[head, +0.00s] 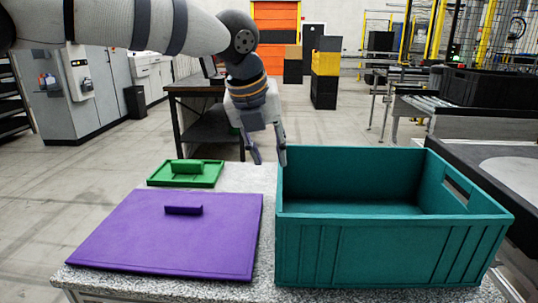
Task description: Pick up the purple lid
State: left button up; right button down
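The purple lid (165,238) lies flat on the left front of the speckled table, with a small raised purple handle (184,210) near its middle. My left gripper (268,160) hangs pointing down behind the table's far edge area, to the right of and beyond the lid. Its two fingers are spread apart with nothing between them. The right finger is close to the teal crate's back left corner; I cannot tell whether they touch. My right gripper is not in view.
A teal crate (385,250), open and empty inside, stands on the right of the speckled table (238,180). A smaller green lid (187,180) with a handle lies behind the purple lid. A dark side table (208,125) stands behind.

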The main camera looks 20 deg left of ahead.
aim_at(214, 235)
jog(key=k+j, duration=0.1)
jog(key=k, duration=0.4)
jog(key=k+j, duration=0.1)
jog(key=k, duration=0.4)
